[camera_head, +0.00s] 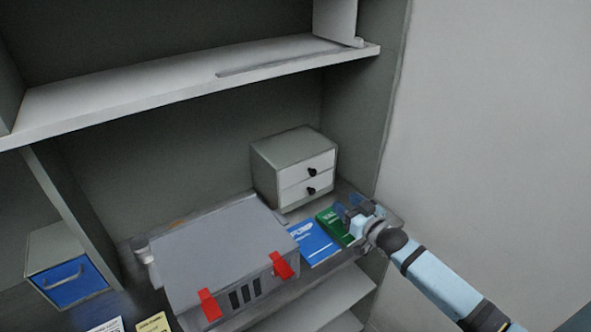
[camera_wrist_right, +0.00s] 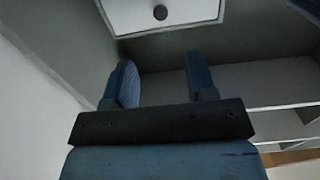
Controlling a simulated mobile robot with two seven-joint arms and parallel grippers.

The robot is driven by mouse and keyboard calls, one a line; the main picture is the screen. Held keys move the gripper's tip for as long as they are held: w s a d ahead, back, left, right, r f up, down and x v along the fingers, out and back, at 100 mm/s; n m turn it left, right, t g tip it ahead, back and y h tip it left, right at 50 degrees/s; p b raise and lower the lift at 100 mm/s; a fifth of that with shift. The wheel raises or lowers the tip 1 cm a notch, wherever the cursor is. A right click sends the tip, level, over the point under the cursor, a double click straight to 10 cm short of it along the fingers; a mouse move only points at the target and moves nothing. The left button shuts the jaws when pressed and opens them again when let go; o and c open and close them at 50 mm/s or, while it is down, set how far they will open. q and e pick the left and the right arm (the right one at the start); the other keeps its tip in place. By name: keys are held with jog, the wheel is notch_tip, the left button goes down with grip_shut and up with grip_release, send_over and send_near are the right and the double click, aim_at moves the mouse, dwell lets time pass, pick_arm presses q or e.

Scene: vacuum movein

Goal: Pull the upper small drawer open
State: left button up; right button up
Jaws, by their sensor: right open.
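A small grey cabinet (camera_head: 291,153) stands at the back of the shelf with two white drawers. The upper small drawer (camera_head: 322,164) is closed and has a dark round knob (camera_head: 312,171). The lower drawer (camera_head: 296,195) below it is also closed with a similar knob (camera_head: 310,190). My right gripper (camera_head: 350,207) is in front of and to the right of the cabinet, apart from it. In the right wrist view the open, empty fingers (camera_wrist_right: 160,72) point towards a white drawer front (camera_wrist_right: 190,12) with a knob (camera_wrist_right: 160,12); which drawer is unclear. My left gripper is out of view.
A grey case (camera_head: 215,250) with red latches fills the shelf to the left. A blue book (camera_head: 313,243) and a green book (camera_head: 334,226) lie before the cabinet, near my right gripper. An upper shelf (camera_head: 190,88) overhangs, and a side wall (camera_head: 362,110) stands right of the cabinet.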

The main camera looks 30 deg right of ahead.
aim_at(314, 173)
jog(key=w, duration=0.5)
jog(key=w+p, duration=0.1)
jog(key=w, duration=0.4)
jog(key=w+a, duration=0.1)
jog(key=w, duration=0.4)
jog(key=shift+a+r, duration=0.1)
jog(key=shift+r, duration=0.25)
jog(key=shift+s, duration=0.1)
grip_shut()
jog(key=shift+p, duration=0.3)
